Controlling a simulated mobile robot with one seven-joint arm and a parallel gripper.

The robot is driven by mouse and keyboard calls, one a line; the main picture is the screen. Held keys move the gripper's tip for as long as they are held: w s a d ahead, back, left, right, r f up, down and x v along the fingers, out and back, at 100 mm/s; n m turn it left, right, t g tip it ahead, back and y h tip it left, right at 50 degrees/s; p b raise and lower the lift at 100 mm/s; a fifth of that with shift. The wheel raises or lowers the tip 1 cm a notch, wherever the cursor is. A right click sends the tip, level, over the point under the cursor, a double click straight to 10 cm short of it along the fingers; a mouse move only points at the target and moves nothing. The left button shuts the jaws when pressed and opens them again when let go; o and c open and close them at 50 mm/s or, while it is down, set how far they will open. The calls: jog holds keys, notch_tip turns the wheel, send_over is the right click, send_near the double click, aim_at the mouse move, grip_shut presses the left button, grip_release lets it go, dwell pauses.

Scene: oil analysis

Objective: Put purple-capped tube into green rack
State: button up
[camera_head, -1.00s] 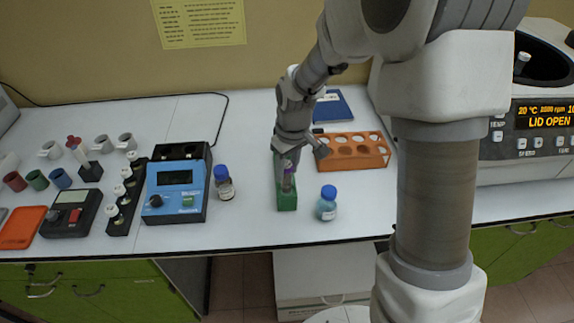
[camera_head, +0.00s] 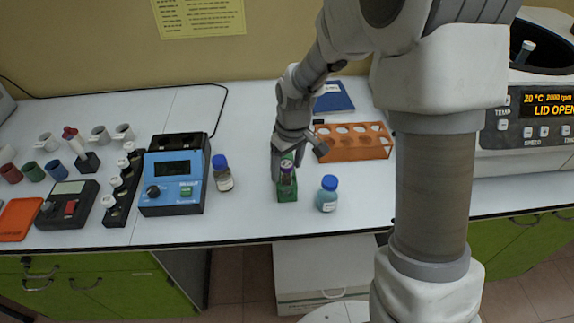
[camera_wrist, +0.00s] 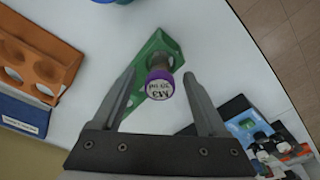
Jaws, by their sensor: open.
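The purple-capped tube (camera_wrist: 160,84) stands in the green rack (camera_wrist: 164,50), with its cap facing the wrist camera. In the head view the tube (camera_head: 286,170) rises from the near part of the small green rack (camera_head: 287,195). My gripper (camera_wrist: 159,76) is open, with one finger on each side of the tube and a gap to the cap on both sides. In the head view my gripper (camera_head: 286,160) is just above the rack and partly hides the tube.
A blue-capped bottle (camera_head: 327,194) stands right of the green rack, another (camera_head: 222,173) to its left. An orange rack (camera_head: 353,142) lies behind to the right. A blue instrument (camera_head: 173,182) and a black vial rack (camera_head: 122,190) are further left. The open centrifuge (camera_head: 530,100) is at right.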

jog(key=shift+r, duration=0.1)
notch_tip(320, 180, up, 17)
jog(key=s+d+p, duration=0.1)
jog(key=s, duration=0.1)
jog(key=s+d+r+m+t, duration=0.2)
jog(key=s+d+m, duration=0.1)
jog(key=s, duration=0.6)
jog(key=s+d+r+m+t, duration=0.2)
jog(key=s+d+m, duration=0.2)
jog(key=s, duration=0.6)
jog(key=shift+s+d+r+h, duration=0.15)
jog(key=shift+d+r+h, duration=0.2)
jog(key=shift+d, duration=0.25)
jog(key=shift+d, duration=0.1)
